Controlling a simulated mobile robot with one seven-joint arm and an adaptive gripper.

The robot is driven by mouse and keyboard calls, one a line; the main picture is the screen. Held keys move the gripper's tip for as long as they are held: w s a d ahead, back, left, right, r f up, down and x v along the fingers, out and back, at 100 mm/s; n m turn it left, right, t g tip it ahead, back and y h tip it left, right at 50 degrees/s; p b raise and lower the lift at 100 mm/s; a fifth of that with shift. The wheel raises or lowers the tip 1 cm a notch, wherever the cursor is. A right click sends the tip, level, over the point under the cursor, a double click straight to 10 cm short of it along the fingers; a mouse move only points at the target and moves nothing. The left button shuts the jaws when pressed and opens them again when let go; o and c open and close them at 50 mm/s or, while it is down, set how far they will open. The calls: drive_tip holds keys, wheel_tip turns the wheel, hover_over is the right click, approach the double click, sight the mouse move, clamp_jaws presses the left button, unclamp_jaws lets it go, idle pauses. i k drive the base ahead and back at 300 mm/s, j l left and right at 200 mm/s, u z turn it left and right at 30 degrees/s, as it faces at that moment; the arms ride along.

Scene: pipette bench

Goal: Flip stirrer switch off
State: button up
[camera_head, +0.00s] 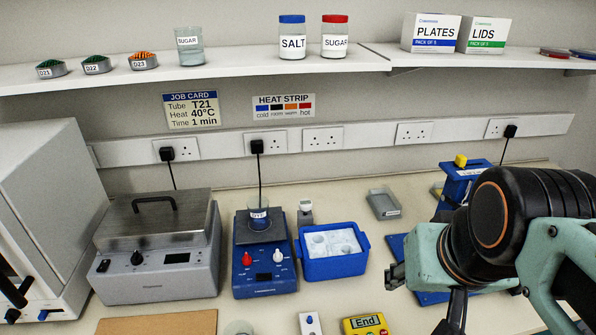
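The stirrer is a blue box (283,275) on the bench with a red knob (247,258), a white knob (273,258) and a small dark display on its front. A small labelled vessel (259,219) with blue contents stands on its top. A black cable runs from it up to a plug (257,147) in the wall socket strip. I cannot tell which control is its switch or how it is set. My gripper (396,277) is at the right, apart from the stirrer, beyond the blue ice tub. Its fingers are mostly hidden, so its opening does not show.
A grey lidded bath (160,270) stands left of the stirrer. A blue ice tub (333,265) stands close on its right. A yellow "End" device (365,325) and a white blue-buttoned device (310,323) sit in front. A shelf (240,67) with jars runs above.

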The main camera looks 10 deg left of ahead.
sight(260, 277)
drive_tip(key=u, duration=1.05)
drive_tip(key=j+z, duration=0.65)
drive_tip(key=k+z, duration=0.1)
drive_tip(key=i+j+z, duration=0.2)
drive_tip(key=k+l, duration=0.05)
